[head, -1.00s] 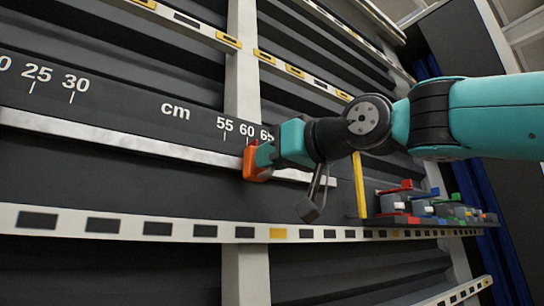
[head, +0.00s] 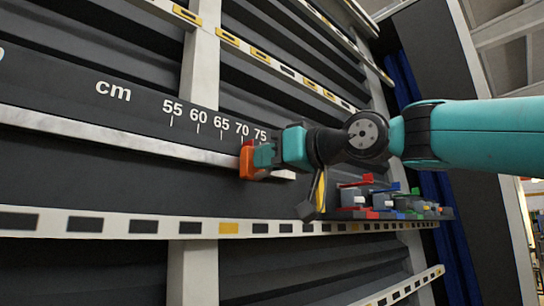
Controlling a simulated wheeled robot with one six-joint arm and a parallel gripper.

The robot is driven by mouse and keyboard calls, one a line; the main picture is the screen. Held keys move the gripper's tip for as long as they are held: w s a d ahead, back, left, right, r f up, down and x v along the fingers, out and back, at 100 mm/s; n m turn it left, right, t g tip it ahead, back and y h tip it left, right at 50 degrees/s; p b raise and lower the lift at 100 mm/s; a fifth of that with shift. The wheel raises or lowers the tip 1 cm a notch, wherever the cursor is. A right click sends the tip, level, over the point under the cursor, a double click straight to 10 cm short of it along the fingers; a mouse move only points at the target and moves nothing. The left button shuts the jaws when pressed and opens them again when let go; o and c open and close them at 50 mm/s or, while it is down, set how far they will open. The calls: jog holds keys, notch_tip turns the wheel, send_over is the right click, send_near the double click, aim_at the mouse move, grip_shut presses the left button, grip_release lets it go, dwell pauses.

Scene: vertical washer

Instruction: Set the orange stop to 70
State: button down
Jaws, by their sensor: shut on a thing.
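The orange stop (head: 246,161) sits on the pale metal rail (head: 120,143) that runs below the centimetre scale (head: 200,110). My gripper (head: 260,158) is shut on the stop from its right side. The stop stands just under the 70 mark, with a small red piece at its top near the tick. The numbers 55, 60, 65, 70 and 75 show; anything right of 75 is hidden behind my gripper. The rail's right end shows just right of my gripper.
A yellow bar (head: 321,192) stands right of the rail end, partly behind my arm. A ledge with several grey blocks with coloured parts (head: 385,198) is farther right. A white slotted strip (head: 150,225) runs below the rail. Blue curtains (head: 445,215) hang at the right.

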jog(key=c, duration=1.2)
grip_release()
jog(key=shift+b+v, duration=3.15)
jog(key=shift+v, duration=5.55)
